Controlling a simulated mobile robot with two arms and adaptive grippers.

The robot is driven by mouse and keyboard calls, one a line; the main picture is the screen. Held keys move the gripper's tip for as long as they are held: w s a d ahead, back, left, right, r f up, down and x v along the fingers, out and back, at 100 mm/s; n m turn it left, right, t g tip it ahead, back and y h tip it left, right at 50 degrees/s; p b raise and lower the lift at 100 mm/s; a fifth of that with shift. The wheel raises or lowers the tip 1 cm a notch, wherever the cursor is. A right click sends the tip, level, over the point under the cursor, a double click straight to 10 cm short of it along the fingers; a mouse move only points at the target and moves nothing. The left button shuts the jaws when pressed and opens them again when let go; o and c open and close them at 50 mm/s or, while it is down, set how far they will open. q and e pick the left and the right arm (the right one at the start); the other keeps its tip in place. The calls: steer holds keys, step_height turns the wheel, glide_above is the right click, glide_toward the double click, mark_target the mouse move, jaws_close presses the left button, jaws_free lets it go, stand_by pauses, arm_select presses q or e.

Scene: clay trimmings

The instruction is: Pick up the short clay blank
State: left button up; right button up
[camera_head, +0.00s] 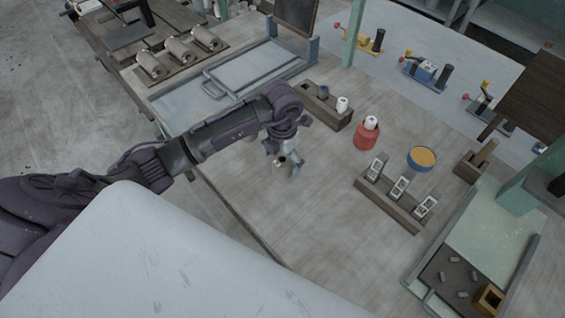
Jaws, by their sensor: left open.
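My left gripper (288,164) hangs over the wooden table (290,215), left of its middle. It is open, and I see nothing held in it. Several small grey pieces (447,278) lie on a dark mat in the pale green tray (480,228) at the lower right, well away from the gripper. They look like clay pieces, but they are too small here to tell which one is the short clay blank. My right gripper is not in view.
A red pot (367,137), a wooden block (325,106) with a white piece, a blue bowl (421,166) and a slotted rack (390,204) stand right of the gripper. The table's front middle is clear.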

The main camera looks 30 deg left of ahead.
arm_select(q)
steer(key=shift+c, duration=0.2)
steer(key=c, duration=1.3)
steer(key=shift+c, duration=0.5)
steer(key=shift+r, duration=0.15)
